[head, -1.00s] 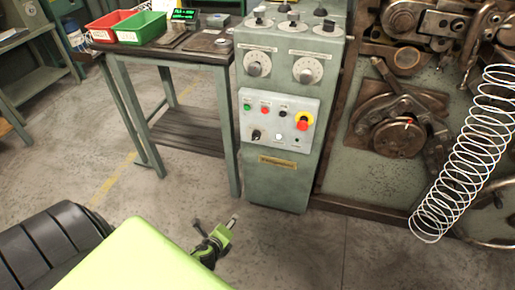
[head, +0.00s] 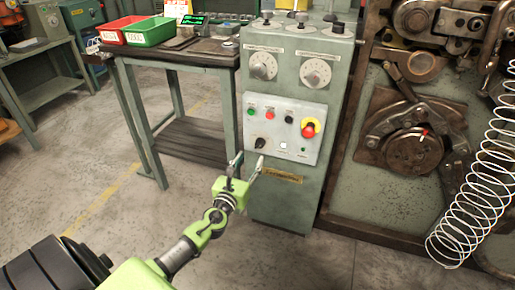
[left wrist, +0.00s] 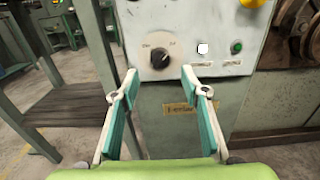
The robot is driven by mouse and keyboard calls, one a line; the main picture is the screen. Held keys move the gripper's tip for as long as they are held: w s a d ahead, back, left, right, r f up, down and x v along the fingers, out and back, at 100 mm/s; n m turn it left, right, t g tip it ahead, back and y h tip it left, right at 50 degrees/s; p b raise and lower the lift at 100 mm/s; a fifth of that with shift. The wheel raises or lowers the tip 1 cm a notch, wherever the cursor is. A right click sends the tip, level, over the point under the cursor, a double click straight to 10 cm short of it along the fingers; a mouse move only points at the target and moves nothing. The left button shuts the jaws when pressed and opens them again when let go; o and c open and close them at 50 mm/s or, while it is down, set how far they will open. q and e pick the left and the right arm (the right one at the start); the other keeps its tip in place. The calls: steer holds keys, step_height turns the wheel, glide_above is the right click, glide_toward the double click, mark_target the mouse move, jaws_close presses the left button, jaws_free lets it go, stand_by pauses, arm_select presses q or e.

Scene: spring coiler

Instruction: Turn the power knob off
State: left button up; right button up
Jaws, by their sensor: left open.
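The power knob (head: 260,143) is a small black rotary knob at the lower left of the white panel (head: 276,158) on the green control cabinet. It also shows in the left wrist view (left wrist: 160,58), with small markings above it that are too blurred to read. My left gripper (head: 247,163) is open and empty, just below the knob in the head view. In the left wrist view the two fingers (left wrist: 158,84) stand left and right below the knob, with a gap and not touching it. My right gripper is not in view.
The panel also bears a red emergency button on yellow (head: 309,128) and small buttons. A workbench (head: 185,52) with red and green bins stands left of the cabinet. A machine with a wire spring (head: 490,180) stands at right. The floor in front is clear.

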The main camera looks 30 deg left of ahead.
mark_target(258, 146)
arm_select(q)
steer(key=b+x, duration=0.1)
steer(key=x, duration=0.6)
steer(key=shift+w+a, duration=0.1)
steer(key=shift+w, duration=0.55)
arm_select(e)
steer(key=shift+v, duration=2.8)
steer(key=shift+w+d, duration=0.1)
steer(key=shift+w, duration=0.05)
arm_select(q)
steer(key=c, duration=1.1)
